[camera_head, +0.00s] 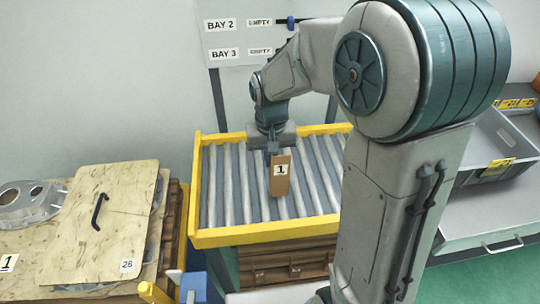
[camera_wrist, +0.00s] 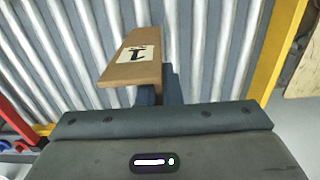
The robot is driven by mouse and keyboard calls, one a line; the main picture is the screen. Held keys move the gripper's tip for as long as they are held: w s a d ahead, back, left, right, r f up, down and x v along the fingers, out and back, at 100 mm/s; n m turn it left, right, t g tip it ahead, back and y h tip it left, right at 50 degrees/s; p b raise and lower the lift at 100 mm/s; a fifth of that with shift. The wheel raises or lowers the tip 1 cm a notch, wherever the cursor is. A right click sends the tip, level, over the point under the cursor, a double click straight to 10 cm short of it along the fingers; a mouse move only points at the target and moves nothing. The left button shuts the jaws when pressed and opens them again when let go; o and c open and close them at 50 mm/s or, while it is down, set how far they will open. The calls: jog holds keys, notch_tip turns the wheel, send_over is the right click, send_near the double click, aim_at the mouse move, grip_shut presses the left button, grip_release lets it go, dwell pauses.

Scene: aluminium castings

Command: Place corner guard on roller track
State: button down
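The corner guard (camera_head: 281,177) is a brown angled piece with a white label reading "1". The roller track (camera_head: 230,238) has a yellow frame and grey rollers. The guard is over the middle of the rollers, inside the frame; whether it touches them I cannot tell. The rollers fill the wrist view (camera_wrist: 215,50) behind the guard.
A wooden board with a black handle (camera_head: 130,205), marked 28, lies at the left beside a grey casting (camera_head: 28,203). A grey bin (camera_head: 500,150) stands on the right bench. Bay signs (camera_head: 222,25) hang behind. The rollers around the guard are clear.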

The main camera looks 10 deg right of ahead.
jog(key=shift+f, duration=0.1)
jog(key=shift+f, duration=0.15)
jog(key=c, duration=1.6)
grip_release()
